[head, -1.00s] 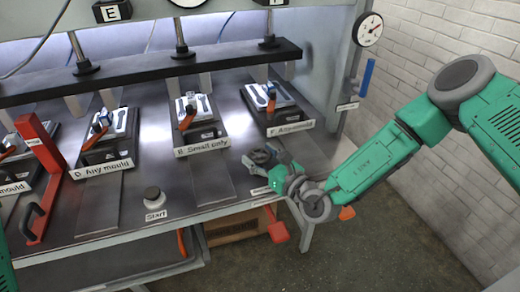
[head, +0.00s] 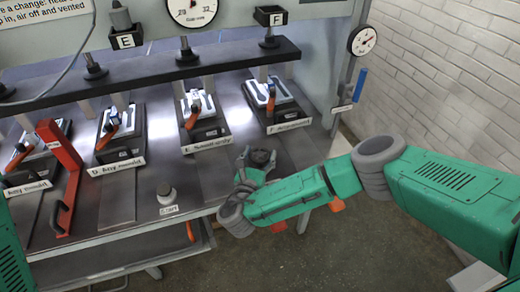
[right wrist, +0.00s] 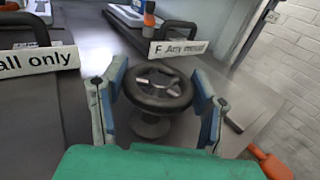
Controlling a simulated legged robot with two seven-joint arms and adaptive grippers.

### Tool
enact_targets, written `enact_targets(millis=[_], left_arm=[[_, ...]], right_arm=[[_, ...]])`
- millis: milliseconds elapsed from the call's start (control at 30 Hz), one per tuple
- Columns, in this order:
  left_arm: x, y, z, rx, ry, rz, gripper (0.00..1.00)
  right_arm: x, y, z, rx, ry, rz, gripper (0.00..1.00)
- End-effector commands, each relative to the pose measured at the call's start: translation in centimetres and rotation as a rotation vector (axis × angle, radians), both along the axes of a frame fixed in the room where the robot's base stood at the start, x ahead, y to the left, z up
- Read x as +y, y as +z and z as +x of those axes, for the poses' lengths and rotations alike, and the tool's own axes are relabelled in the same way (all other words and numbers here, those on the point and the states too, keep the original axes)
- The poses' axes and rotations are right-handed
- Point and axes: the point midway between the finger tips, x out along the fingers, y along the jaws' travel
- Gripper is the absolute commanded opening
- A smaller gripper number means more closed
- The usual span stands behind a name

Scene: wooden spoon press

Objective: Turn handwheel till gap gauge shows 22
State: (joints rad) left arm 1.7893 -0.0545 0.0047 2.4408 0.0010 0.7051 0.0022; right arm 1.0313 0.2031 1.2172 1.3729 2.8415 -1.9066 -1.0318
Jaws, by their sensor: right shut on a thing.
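The dark round handwheel (right wrist: 160,105) with its spoked hub stands on a short post in the right wrist view. It also shows small at the table's front right in the head view (head: 262,157). My right gripper (right wrist: 159,72) has a blue-grey finger on each side of the wheel's rim and is shut on it. In the head view my right gripper (head: 256,166) covers part of the wheel. The white gap gauge (head: 192,8) is at the top centre, cut by the picture edge; its exact reading is too small to tell. My left gripper is not in view.
A smaller dial (head: 362,40) hangs on the right post above a blue handle (head: 360,84). Labelled moulds, such as mould F (head: 287,117), line the table. A red lever frame (head: 66,170) stands left and a start button (head: 166,192) at the front.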

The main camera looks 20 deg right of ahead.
Motion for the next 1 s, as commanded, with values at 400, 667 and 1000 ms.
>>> enact_targets(millis=[400,667,1000], left_arm=[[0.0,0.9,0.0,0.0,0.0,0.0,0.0],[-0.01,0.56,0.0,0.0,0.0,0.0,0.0],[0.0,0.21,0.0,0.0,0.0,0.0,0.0]], right_arm=[[0.23,0.13,0.16,-0.002,-0.385,0.002,0.25],[0.18,0.1,0.26,-0.003,-0.532,0.002,0.25],[0.17,0.3,0.46,-0.007,-0.627,0.001,0.25]])
